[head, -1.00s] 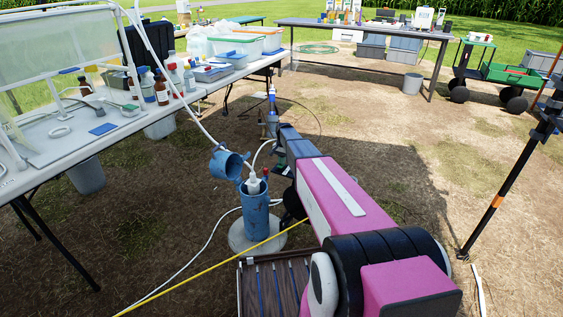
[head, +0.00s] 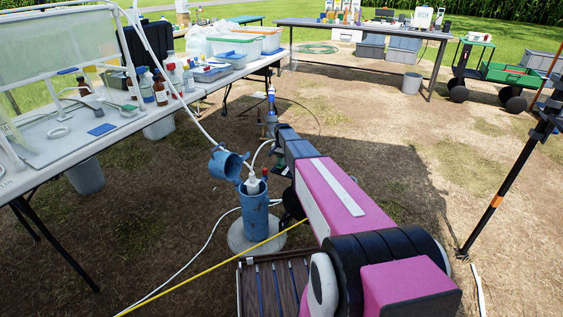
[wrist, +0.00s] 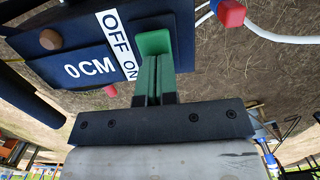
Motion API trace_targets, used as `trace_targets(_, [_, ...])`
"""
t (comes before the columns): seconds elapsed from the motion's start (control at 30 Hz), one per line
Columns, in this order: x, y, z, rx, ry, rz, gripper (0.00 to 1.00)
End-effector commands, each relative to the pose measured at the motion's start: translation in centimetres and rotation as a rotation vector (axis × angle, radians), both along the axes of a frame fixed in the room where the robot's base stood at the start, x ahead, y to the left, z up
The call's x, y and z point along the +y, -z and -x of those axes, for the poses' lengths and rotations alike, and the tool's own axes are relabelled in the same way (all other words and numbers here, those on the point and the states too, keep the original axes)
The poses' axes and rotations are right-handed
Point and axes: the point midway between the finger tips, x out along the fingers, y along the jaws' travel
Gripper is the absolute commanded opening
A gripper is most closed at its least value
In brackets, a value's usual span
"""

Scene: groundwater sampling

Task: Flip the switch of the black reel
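The black reel's dark panel (wrist: 85,50) fills the upper left of the wrist view, with a "0CM" label and a white OFF/ON strip (wrist: 117,45). A brown round knob (wrist: 50,39) sits on the panel. My gripper (wrist: 153,48) has its green fingers together, with no object visible between them. Contact with the panel cannot be told. In the head view my arm hides the gripper and most of the reel.
A blue well pipe (head: 255,210) with its cap (head: 228,163) open stands on a round pad left of my arm. A white hose and a yellow line (head: 215,265) run nearby. A long table (head: 25,178) with bottles is at left. A black pole (head: 510,180) stands at right.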

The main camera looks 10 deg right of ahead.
Motion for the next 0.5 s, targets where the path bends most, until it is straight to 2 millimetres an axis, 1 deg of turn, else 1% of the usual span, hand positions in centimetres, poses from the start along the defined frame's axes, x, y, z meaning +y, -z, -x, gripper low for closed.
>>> trace_targets(0.03, [1.0, 0.8, 1.6, 0.038, -0.001, -0.02, 0.0])
trace_targets(0.17, [0.9, 0.4, 1.7, 0.035, -0.002, -0.02, 0.0])
trace_targets(0.23, [0.7, -0.2, 1.6, 0.032, -0.002, -0.017, 0.0])
trace_targets(0.37, [0.0, -2.4, 1.1, 0.014, -0.001, -0.009, 0.0])
trace_targets(0.5, [-0.6, -5.4, 0.6, 0.001, -0.002, -0.002, 0.0])
